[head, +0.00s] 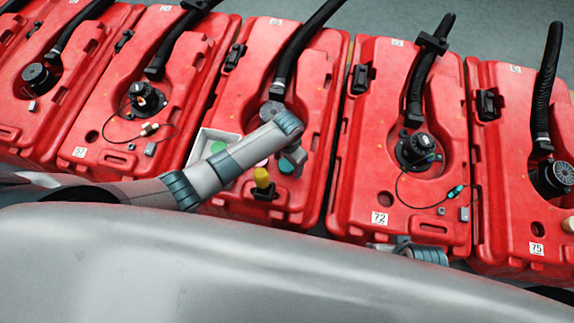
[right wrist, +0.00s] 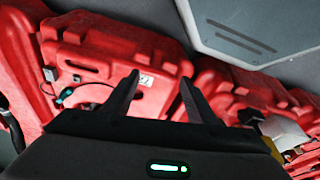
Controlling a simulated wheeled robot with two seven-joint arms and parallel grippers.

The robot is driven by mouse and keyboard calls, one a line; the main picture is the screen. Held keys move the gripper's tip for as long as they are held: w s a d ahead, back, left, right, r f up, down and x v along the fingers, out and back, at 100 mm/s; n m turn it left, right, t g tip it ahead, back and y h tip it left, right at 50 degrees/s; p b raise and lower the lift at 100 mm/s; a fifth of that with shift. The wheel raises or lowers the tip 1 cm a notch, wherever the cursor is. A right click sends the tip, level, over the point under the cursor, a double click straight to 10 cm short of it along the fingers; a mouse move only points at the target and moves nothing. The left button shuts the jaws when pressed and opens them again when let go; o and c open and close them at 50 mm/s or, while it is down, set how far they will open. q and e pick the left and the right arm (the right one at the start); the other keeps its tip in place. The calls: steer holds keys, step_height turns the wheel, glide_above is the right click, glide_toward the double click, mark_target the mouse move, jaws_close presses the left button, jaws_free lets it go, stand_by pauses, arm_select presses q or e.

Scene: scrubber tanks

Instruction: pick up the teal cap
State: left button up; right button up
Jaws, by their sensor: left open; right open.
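My left arm (head: 235,158) reaches in from the left and ends just above these caps. Its gripper is open and largely hidden by the arm, and nothing shows held. My right gripper (right wrist: 158,95) is open in the right wrist view, with nothing between its fingers. It is away from the caps, near the tank with the teal connector.
A white tray (head: 229,134) with a green piece (head: 218,147) is partly behind my left arm. Tank 72 (head: 345,190) has a thin cable with a teal connector (head: 454,191). Hoses rise from the tanks.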

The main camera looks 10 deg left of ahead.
arm_select(q)
steer(key=c, duration=1.1)
steer(key=shift+r, duration=0.1)
steer(key=shift+r, duration=0.55)
steer(key=r, duration=0.1)
steer(key=d+r+p, duration=0.1)
steer(key=r, duration=0.1)
steer(key=shift+d+r, duration=0.1)
steer(key=shift+r, duration=0.1)
steer(key=d+r, duration=0.2)
steer(key=d, duration=0.1)
steer(key=d+r, duration=0.2)
steer(key=d, duration=0.2)
steer(key=s+d+r, duration=0.1)
steer(key=d+r, duration=0.1)
steer(key=d, duration=0.1)
steer(key=shift+d+r+p, duration=0.15)
steer(key=shift+d+p, duration=0.1)
steer(key=shift+p, duration=0.15)
arm_select(e)
steer(key=x, duration=0.5)
steer(key=shift+f, duration=0.35)
